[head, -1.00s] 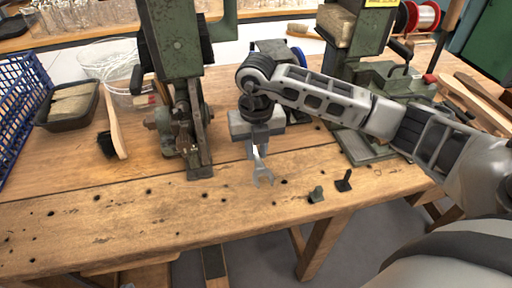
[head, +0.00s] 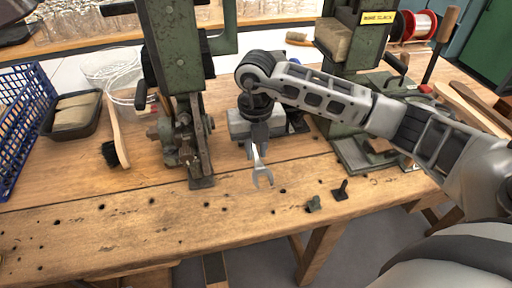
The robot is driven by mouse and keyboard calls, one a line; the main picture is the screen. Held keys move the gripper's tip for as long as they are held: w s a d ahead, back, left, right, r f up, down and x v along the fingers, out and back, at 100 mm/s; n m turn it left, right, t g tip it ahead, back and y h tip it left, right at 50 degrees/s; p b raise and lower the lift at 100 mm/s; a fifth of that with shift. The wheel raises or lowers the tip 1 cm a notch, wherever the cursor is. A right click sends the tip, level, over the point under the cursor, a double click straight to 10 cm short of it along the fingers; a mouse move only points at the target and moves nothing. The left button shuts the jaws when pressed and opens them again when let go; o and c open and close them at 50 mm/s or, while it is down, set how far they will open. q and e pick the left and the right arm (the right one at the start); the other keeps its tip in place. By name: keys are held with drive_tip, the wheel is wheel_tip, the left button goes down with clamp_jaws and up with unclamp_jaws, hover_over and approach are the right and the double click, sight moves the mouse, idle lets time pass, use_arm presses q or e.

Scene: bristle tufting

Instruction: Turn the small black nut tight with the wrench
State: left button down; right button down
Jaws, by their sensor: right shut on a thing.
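A grey open-end wrench (head: 261,175) hangs from my right gripper (head: 257,146), its forked jaw pointing down toward the front of the wooden bench. My right gripper is shut on the wrench's upper part. The fork appears close to the bench top; I cannot tell whether it touches. I cannot make out the small black nut with certainty. A small dark upright piece (head: 340,189) and a small green piece (head: 314,204) stand at the bench's front edge, right of the wrench. My left gripper is not in view.
A green machine (head: 176,55) stands left of the wrench, and another (head: 350,110) stands behind my right arm. A brush (head: 117,140), a dark tray (head: 72,117) and a blue crate (head: 25,120) are at left. The front-left bench top (head: 110,225) is clear.

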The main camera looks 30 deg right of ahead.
drive_tip(key=shift+r+p, duration=0.65)
drive_tip(key=shift+r, duration=0.5)
drive_tip(key=shift+f, duration=0.1)
